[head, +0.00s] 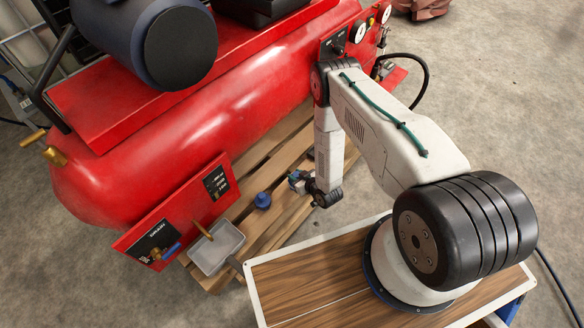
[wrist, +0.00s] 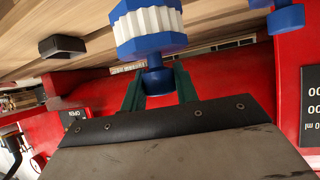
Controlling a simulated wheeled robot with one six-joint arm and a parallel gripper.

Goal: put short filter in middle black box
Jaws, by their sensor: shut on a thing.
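My gripper (wrist: 157,85) has its green fingers shut on the narrow blue end of a filter (wrist: 150,22) with a white ribbed body and blue flanges. In the head view my gripper (head: 297,180) is small, over the wooden pallet beside the red tank, and the filter is hard to make out. A second blue piece (wrist: 285,18) shows at the top right of the wrist view. A dark box (wrist: 62,46) lies at its upper left; I cannot tell whether it is the middle black box.
A blue part (head: 262,200) stands on the pallet (head: 285,217), left of my gripper. A grey open tray (head: 217,247) is near the tank's front panel. The red tank (head: 200,130) with valves and gauges borders the pallet closely. Concrete floor lies beyond.

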